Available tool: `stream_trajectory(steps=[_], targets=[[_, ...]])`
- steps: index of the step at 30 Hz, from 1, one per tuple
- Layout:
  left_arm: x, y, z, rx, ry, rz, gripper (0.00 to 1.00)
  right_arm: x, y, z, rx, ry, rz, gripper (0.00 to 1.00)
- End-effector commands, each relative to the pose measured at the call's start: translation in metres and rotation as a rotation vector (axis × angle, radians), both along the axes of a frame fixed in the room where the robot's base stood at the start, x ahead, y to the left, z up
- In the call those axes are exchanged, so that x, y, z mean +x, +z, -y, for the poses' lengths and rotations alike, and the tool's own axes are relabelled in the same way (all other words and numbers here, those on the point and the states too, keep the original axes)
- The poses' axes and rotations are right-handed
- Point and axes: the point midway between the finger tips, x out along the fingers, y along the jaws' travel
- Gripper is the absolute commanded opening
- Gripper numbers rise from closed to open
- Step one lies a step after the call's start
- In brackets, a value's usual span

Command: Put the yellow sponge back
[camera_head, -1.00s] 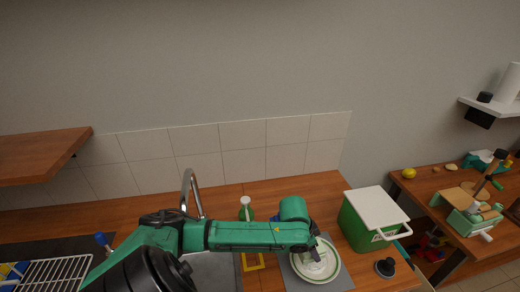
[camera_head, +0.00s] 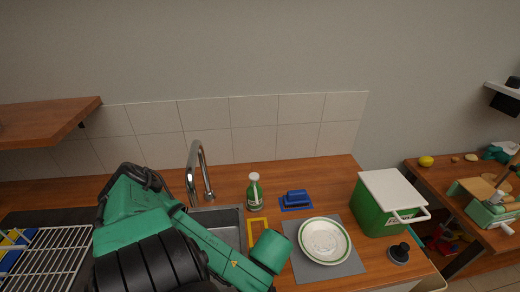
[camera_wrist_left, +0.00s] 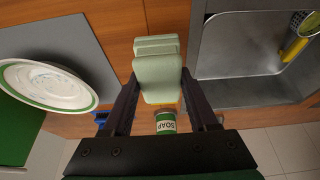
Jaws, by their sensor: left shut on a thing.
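My left gripper (camera_wrist_left: 160,103) is shut on a pale green, layered, sponge-like block (camera_wrist_left: 159,72). The block is held over the wooden counter between the plate and the sink. No yellow shows on its visible faces, so I cannot tell for sure that it is the yellow sponge. A yellow outline (camera_head: 258,221) lies on the counter just right of the sink, partly covered by my left wrist. In the head view my left fingers and the block are hidden. My right gripper is not in view.
The soap bottle (camera_head: 255,192) stands behind the outline; it also shows in the wrist view (camera_wrist_left: 165,124). A blue object (camera_head: 297,197) lies right of it. A green-rimmed plate (camera_head: 324,241) is on a grey mat (camera_head: 347,268). A sink (camera_wrist_left: 250,45) and green bin (camera_head: 370,215) flank this area.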

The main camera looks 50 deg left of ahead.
Motion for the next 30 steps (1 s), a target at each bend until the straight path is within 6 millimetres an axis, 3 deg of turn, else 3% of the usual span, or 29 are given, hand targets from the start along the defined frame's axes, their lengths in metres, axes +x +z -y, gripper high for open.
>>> stream_trajectory(steps=[1,6,12,19,28,29,30], targets=[[0.010,0.005,-0.017,0.011,0.001,0.004,0.14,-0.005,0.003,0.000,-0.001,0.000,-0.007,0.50],[0.039,0.008,-0.066,0.005,0.006,0.006,0.14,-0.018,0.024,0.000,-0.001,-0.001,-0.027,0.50],[0.064,0.003,-0.106,-0.001,0.002,0.004,0.14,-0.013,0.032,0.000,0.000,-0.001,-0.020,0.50],[0.066,-0.031,-0.110,-0.004,0.001,0.001,0.14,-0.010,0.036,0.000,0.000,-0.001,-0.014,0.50],[0.065,-0.037,-0.110,-0.002,-0.002,0.000,0.14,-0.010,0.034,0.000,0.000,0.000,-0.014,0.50],[0.066,-0.036,-0.110,-0.002,-0.002,0.001,0.70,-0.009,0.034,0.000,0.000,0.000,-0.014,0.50],[0.065,-0.036,-0.110,-0.001,-0.003,0.000,0.86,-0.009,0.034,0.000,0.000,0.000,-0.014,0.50]])
